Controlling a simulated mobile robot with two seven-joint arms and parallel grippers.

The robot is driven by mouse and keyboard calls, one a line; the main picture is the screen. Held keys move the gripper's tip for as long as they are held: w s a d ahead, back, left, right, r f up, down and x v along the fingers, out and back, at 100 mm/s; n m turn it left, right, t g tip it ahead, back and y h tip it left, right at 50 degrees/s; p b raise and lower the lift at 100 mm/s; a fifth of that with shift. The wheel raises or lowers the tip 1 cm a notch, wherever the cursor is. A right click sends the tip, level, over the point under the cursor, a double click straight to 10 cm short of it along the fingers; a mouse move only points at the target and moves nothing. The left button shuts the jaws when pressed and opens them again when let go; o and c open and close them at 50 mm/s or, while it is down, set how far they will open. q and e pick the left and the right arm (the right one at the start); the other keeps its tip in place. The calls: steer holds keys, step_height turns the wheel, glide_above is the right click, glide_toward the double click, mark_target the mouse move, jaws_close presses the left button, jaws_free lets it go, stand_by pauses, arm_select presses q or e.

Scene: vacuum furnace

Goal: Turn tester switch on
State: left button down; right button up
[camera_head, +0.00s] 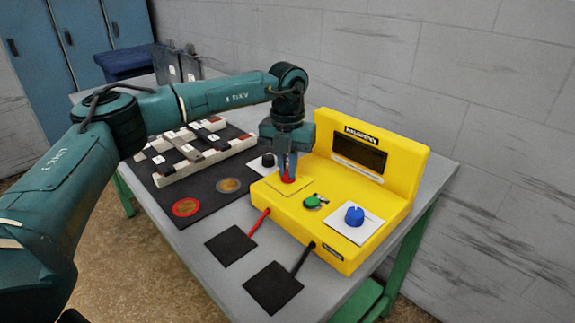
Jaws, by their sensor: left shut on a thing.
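The yellow tester (395,160) stands on the table with a dark display (358,153) on its raised back. On its lower front part are a red switch (288,179), a green switch-like part (312,201), a blue knob (354,215) on a white plate and a black knob (268,159) on a white plate. My left gripper (290,168) points down over the tester and is shut on the red switch. The fingers hide much of the red switch, so its position is hard to tell. My right gripper is not in view.
A black mat (215,197) left of the tester holds a rack (205,158) of small blocks, a red-rimmed disc (186,207) and a tan disc (229,185). A red lead and a black lead run from the tester to black pads (231,246) (272,287). A grey wall stands behind.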

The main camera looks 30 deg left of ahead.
arm_select(q)
steer(key=m+p, duration=0.1)
steer(key=m, duration=0.5)
steer(key=shift+a+r+p, duration=0.1)
steer(key=shift+p, duration=0.2)
steer(key=m, duration=0.5)
steer(key=shift+w+a+p, duration=0.1)
steer(key=shift+p, duration=0.25)
steer(key=shift+m, duration=0.4)
steer(key=c, duration=1.5)
jaws_free()
step_height(320, 180, up, 13)
